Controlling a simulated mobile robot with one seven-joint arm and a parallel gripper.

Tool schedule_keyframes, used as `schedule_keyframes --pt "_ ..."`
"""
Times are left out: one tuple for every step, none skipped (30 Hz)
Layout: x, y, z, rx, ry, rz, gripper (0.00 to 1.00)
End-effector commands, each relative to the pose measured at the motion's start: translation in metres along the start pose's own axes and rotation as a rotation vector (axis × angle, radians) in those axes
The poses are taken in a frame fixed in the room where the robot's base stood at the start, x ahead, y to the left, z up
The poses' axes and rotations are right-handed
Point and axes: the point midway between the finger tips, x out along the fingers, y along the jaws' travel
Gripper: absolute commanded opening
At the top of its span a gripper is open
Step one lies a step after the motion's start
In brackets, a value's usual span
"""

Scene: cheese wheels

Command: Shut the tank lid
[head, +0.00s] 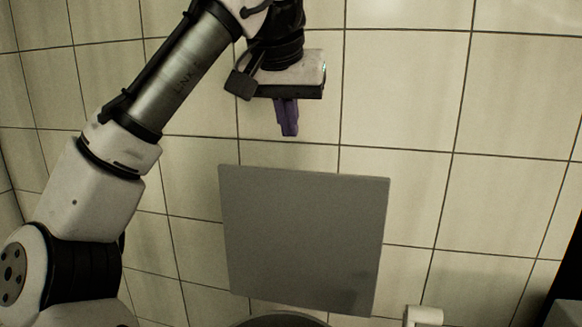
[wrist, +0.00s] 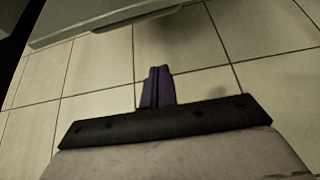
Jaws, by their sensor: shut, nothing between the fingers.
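The tank lid is a flat grey square panel (head: 303,240) in the middle of the head view. It stands raised, with its face towards me and a tiled wall behind it. Below it, a curved dark rim (head: 280,319), which looks like the tank's, is cut off by the bottom edge. My gripper (head: 288,134) has purple fingers, shut and empty, pointing down above the lid's top edge and apart from it in the picture. In the wrist view the shut fingers (wrist: 158,70) show against pale tiles. The tank's inside is hidden.
A white fitting (head: 423,316) sits at the bottom, right of the lid. A dark object (head: 568,275) stands at the right edge. In the wrist view a grey edged surface (wrist: 90,22) crosses the top left; I cannot tell what it is. The room around my gripper looks clear.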

Motion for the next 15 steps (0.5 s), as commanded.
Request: schedule_keyframes --pt "0.007 0.000 0.000 0.001 -0.002 0.004 0.00" --pt "0.011 0.000 0.000 0.002 -0.001 0.004 0.00" --pt "0.017 0.001 0.000 0.004 -0.001 0.006 0.00" --pt "0.022 0.001 0.000 0.004 -0.001 0.006 0.00" --pt "0.028 0.000 -0.001 0.002 -0.001 0.005 0.00" --pt "0.037 0.000 -0.001 0.002 -0.001 0.005 0.00" --pt "0.043 0.000 -0.001 0.002 -0.002 0.006 0.00" --pt "0.049 0.000 -0.001 0.001 -0.001 0.003 0.00" --pt "0.058 0.000 -0.002 0.000 0.000 0.001 0.00" --pt "0.064 0.000 -0.001 0.001 0.000 0.002 0.00" --pt "0.071 0.000 -0.001 0.001 0.000 0.002 0.00" --pt "0.079 0.000 -0.002 0.001 0.001 0.002 0.00" --pt "0.086 0.000 -0.002 0.000 -0.001 0.001 0.00" --pt "0.092 0.000 -0.002 0.001 0.001 0.003 0.00" --pt "0.091 0.000 0.003 0.002 0.003 0.001 0.00"
